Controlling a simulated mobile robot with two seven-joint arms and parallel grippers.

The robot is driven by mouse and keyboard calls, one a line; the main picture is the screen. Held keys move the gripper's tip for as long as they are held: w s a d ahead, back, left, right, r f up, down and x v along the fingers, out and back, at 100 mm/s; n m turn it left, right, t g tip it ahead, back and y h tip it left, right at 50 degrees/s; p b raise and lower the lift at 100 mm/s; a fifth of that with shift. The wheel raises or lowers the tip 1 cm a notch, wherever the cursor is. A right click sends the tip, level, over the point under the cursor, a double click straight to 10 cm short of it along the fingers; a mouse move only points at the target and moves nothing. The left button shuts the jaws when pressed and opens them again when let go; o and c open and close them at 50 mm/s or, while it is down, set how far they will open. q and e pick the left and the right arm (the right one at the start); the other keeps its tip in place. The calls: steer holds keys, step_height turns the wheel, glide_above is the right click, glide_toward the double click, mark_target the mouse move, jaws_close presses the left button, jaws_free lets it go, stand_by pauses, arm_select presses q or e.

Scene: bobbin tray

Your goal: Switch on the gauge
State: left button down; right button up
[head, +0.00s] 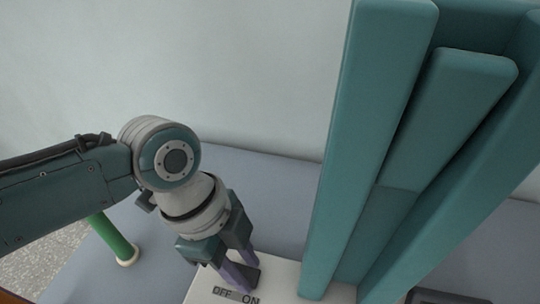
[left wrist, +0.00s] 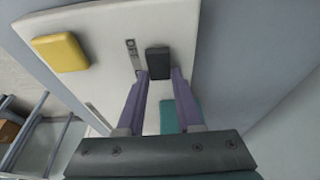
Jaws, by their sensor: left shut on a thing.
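The gauge has a white base (head: 285,281) on the grey-blue table, with OFF and ON printed at its near edge. My left gripper (head: 240,276) points down at this base. In the left wrist view, its purple fingers (left wrist: 162,75) are shut on a dark switch knob (left wrist: 158,61), one finger on each side. The white base (left wrist: 105,45) also shows there, with a small label strip beside the knob. In the head view the knob is mostly hidden by the fingers, so its exact position against OFF and ON cannot be told. My right gripper is not in view.
A tall teal upright structure (head: 372,120) stands just right of the left gripper. A green bobbin-like rod with a cream end (head: 112,238) is at the left. A yellow block (left wrist: 60,52) is on the white base. Bare table (head: 270,185) lies behind the gripper.

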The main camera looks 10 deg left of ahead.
arm_select(q)
steer(key=shift+d+r, duration=0.1)
steer(key=shift+d, duration=0.05)
steer(key=shift+y, duration=0.3)
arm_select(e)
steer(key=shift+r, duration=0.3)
arm_select(q)
steer(key=c, duration=0.6)
jaws_free()
steer(key=shift+o, duration=0.2)
steer(key=p+v, duration=0.2)
steer(key=v, duration=0.7)
steer(key=shift+r+p, duration=0.35)
steer(key=shift+r, duration=0.05)
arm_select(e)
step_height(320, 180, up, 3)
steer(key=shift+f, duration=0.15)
